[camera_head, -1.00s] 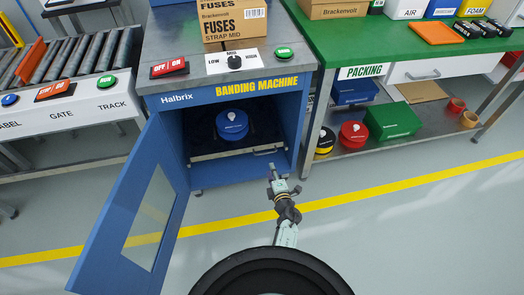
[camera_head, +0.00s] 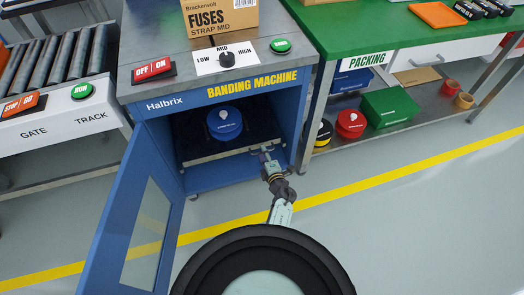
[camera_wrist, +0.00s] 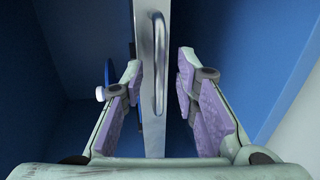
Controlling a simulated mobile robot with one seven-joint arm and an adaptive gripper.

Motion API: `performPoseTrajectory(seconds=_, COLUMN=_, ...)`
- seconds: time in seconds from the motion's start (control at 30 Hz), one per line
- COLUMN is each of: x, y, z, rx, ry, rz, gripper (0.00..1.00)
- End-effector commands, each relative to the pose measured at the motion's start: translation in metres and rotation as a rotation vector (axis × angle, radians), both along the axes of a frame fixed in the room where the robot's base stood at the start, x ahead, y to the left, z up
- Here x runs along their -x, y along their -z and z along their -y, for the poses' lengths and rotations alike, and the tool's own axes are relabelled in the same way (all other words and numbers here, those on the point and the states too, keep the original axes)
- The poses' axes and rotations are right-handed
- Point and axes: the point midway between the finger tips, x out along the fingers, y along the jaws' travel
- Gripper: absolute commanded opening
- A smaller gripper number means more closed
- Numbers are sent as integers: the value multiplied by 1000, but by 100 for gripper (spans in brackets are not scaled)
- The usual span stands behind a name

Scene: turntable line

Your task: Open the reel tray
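The reel tray (camera_head: 214,153) is a flat tray inside the blue banding machine (camera_head: 165,119), below its label. The machine's door (camera_head: 108,215) stands open to the left. A blue reel (camera_head: 224,122) sits on the tray. In the wrist view the tray's front edge (camera_wrist: 152,125) runs between my fingers, with its metal handle (camera_wrist: 159,60) upright in the picture. My gripper (camera_head: 264,152) is at the right part of the tray front. In the wrist view my gripper (camera_wrist: 160,88) is open, its purple pads on both sides of the handle, with gaps visible.
The packing bench (camera_head: 354,49) stands to the right, with a yellow-black reel, a red reel (camera_head: 350,124) and a green box (camera_head: 390,107) on its lower shelf. A roller track (camera_head: 68,60) is at the left. The floor before the machine is clear.

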Motion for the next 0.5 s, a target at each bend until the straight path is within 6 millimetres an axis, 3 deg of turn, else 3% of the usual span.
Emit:
performPoseTrajectory(seconds=0.27, x=0, y=0, z=0, rx=0, ry=0, rz=0, gripper=28)
performPoseTrajectory(seconds=0.5, x=0, y=0, z=0, rx=0, ry=0, rz=0, gripper=12)
